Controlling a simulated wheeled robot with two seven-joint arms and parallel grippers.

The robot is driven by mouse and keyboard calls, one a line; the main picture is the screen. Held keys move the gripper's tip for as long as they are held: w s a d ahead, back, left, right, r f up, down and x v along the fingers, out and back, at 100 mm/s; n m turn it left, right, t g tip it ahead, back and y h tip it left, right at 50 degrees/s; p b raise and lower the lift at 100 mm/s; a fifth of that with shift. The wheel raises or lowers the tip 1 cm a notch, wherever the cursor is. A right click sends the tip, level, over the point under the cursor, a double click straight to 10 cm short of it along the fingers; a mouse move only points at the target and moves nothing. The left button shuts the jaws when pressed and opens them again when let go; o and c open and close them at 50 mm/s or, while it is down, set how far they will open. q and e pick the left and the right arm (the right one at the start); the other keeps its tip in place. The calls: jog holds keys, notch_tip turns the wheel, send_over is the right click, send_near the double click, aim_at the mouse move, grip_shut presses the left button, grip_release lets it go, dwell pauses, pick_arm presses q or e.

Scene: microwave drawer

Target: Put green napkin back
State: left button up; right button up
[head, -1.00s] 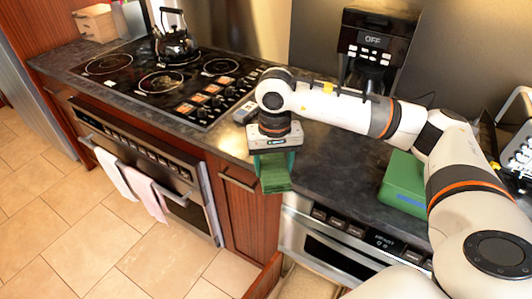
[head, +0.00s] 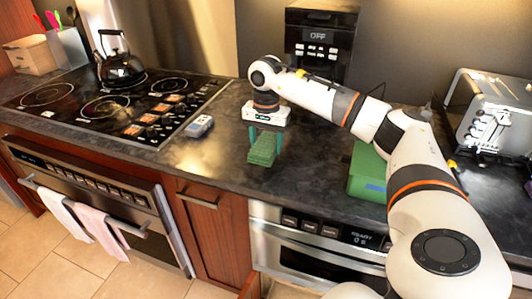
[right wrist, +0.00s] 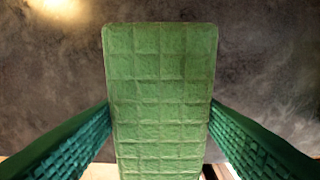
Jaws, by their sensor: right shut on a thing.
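The green napkin (head: 262,151) is a folded, quilted green block held out from my right gripper (head: 265,142) over the dark countertop. In the right wrist view the napkin (right wrist: 160,90) fills the middle, with a teal finger pressed on each side of it. My right gripper is shut on it. In the head view it seems to hang just above the counter near the front edge, but the exact gap is hard to tell. A green box (head: 368,172) stands to the right on the counter, partly hidden by my right arm. My left gripper is out of view.
A small grey device (head: 199,126) lies left of the napkin, beside the black cooktop (head: 117,107) with a kettle (head: 120,66). A coffee maker (head: 318,42) stands behind my arm and a toaster (head: 492,112) at the right.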

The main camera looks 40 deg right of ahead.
aim_at(266, 143)
jog(key=shift+f, duration=1.95)
jog(key=shift+f, duration=0.15)
jog(key=o, duration=0.9)
notch_tip(266, 143, up, 12)
jog(key=shift+r+b, duration=0.25)
jog(key=shift+b, duration=0.1)
